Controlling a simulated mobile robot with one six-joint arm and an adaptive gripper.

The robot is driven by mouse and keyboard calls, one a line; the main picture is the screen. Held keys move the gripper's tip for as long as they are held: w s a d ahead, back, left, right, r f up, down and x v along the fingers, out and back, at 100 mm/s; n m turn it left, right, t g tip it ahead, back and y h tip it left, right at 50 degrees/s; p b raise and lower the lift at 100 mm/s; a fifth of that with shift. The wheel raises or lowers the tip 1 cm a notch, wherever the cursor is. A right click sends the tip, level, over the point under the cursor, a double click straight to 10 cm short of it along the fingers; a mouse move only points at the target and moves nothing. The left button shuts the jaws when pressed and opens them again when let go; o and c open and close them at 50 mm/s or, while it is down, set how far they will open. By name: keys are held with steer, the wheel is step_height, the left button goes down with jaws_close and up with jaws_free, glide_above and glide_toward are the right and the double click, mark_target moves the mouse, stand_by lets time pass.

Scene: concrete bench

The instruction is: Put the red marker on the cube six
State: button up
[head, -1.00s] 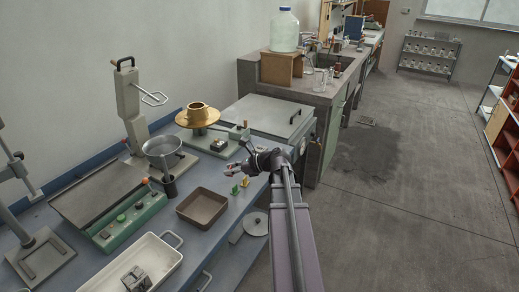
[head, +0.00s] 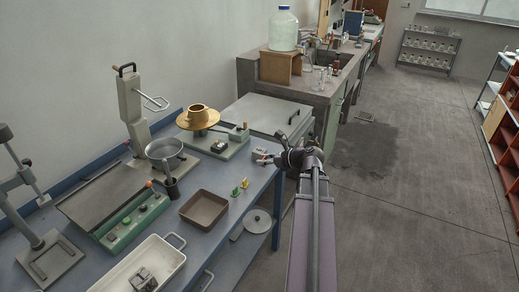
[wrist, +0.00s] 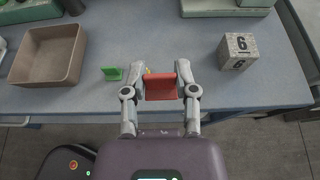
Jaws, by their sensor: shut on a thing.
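My gripper (wrist: 160,88) is shut on the red marker (wrist: 161,86), which sits between the two fingertips in the wrist view. In the head view my gripper (head: 263,157) is over the right edge of the blue bench; the red marker is too small to make out there. The cube six (wrist: 238,51) is a grey speckled block with a black 6 on its top and front. It stands on the bench to the right of and beyond my gripper, apart from it.
A green marker (wrist: 113,73) stands left of my gripper. A yellow marker (head: 245,184) is beside it, mostly hidden behind the red one in the wrist view. A brown tray (wrist: 20,77) lies further left. Bare bench top (wrist: 275,85) surrounds the cube.

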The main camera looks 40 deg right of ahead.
steer(key=b, duration=0.2)
glide_above(260, 150)
steer(key=shift+f, duration=0.75)
steer(key=shift+a+f, duration=0.1)
steer(key=shift+f, duration=0.05)
steer(key=shift+f+b, duration=1.5)
steer(key=shift+f, duration=0.1)
steer(key=shift+f, duration=0.15)
steer(key=o, duration=0.7)
steer(key=shift+o, duration=0.2)
steer(key=shift+r, duration=0.2)
